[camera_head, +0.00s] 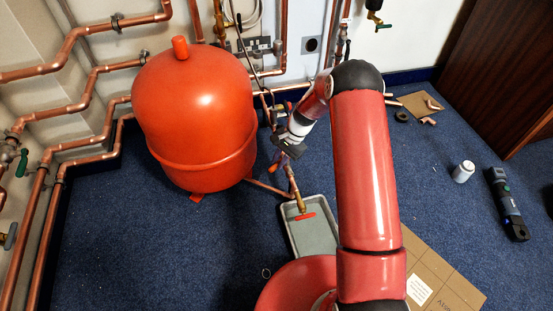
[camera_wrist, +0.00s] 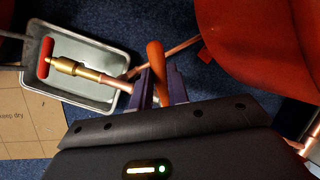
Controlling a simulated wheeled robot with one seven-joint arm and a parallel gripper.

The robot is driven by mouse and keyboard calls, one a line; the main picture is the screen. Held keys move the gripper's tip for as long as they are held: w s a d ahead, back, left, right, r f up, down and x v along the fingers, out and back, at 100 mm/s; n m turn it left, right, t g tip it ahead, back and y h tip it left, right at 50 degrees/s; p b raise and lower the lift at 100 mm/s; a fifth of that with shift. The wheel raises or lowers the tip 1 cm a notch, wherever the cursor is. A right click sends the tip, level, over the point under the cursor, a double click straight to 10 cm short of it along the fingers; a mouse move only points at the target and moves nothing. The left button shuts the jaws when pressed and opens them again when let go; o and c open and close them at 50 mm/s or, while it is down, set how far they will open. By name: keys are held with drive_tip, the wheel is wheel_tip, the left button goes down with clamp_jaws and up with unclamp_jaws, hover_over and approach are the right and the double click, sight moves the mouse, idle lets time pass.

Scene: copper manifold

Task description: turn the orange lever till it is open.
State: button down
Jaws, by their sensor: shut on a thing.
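The orange lever (camera_wrist: 155,56) stands up between the two fingers of my gripper (camera_wrist: 160,80) in the wrist view. In the head view my gripper (camera_head: 279,158) is low beside the red tank, and the lever is too small there to make out clearly. A copper pipe runs from near the fingers to a brass fitting (camera_wrist: 75,68) with a red cross handle (camera_wrist: 45,57). That handle also shows in the head view (camera_head: 306,216).
The red tank (camera_head: 195,110) stands close left of my gripper. A grey tray (camera_head: 330,243) lies under the brass fitting. Copper pipes (camera_head: 75,115) line the walls. A white can (camera_head: 463,172) and a dark tool (camera_head: 507,205) are on the blue carpet at right.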

drive_tip(key=d+n+g, duration=0.1)
drive_tip(key=n, duration=0.2)
drive_tip(key=d+n+h+b, duration=0.1)
drive_tip(key=n, duration=0.2)
drive_tip(key=s+d+n+g+h, duration=0.1)
drive_tip(key=n, duration=0.1)
drive_tip(key=shift+d+n+g, duration=0.3)
drive_tip(key=shift+d+n, duration=0.05)
drive_tip(key=shift+n, duration=0.05)
drive_tip(key=shift+w+d+n+h+b, duration=0.15)
drive_tip(key=shift+d+n+h, duration=0.15)
drive_tip(key=shift+n, duration=0.25)
drive_tip(key=shift+s+d+n+h+b, duration=0.1)
drive_tip(key=shift+d+n+h+b, duration=0.1)
drive_tip(key=shift+n+h, duration=0.3)
drive_tip(key=shift+d, duration=0.1)
drive_tip(key=c, duration=1.3)
unclamp_jaws()
drive_tip(key=shift+c, duration=0.2)
drive_tip(key=v, duration=0.8)
drive_tip(key=shift+w+p, duration=0.15)
drive_tip(key=shift+p, duration=0.3)
